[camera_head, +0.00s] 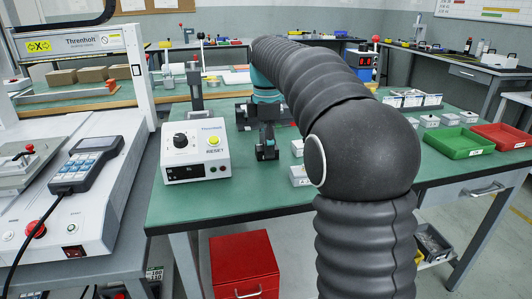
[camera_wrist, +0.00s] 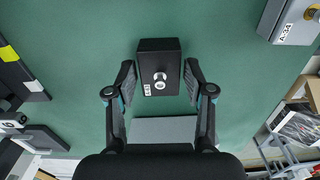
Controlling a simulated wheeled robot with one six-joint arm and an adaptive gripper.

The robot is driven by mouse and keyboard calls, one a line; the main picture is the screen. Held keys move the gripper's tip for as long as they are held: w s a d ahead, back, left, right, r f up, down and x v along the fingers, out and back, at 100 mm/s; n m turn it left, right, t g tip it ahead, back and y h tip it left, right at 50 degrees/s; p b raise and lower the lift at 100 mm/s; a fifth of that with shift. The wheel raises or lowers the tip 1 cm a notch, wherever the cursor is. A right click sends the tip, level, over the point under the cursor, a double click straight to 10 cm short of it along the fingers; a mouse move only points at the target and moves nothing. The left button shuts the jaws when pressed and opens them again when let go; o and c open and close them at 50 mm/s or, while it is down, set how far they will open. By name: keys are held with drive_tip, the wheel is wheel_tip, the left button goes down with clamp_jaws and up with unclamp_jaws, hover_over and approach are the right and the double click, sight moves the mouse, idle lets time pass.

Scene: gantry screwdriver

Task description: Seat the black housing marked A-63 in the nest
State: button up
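The black housing (camera_wrist: 160,62), a dark box with a round metal knob on top and a small white label too small to read with certainty, lies on the green table in the wrist view. My gripper (camera_wrist: 160,78) is open, with one finger on each side of it and narrow gaps between. In the head view, my gripper (camera_head: 266,150) points down over the green table, right of the white control box; the housing there cannot be told from the dark fingers. I cannot identify the nest for certain in either view.
The Threnholt control box (camera_head: 196,151) stands left of my gripper. A grey block (camera_wrist: 161,130) lies near my wrist. A grey box marked A-34 (camera_wrist: 286,22) is at upper right. Green tray (camera_head: 458,142) and red tray (camera_head: 502,136) stand at right. Bare table lies in front.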

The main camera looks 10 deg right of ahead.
clamp_jaws()
wheel_tip(320, 180, up, 3)
drive_tip(key=p, duration=0.3)
drive_tip(key=shift+f, duration=0.15)
drive_tip(key=shift+r+p, duration=0.35)
drive_tip(key=shift+r, duration=1.8)
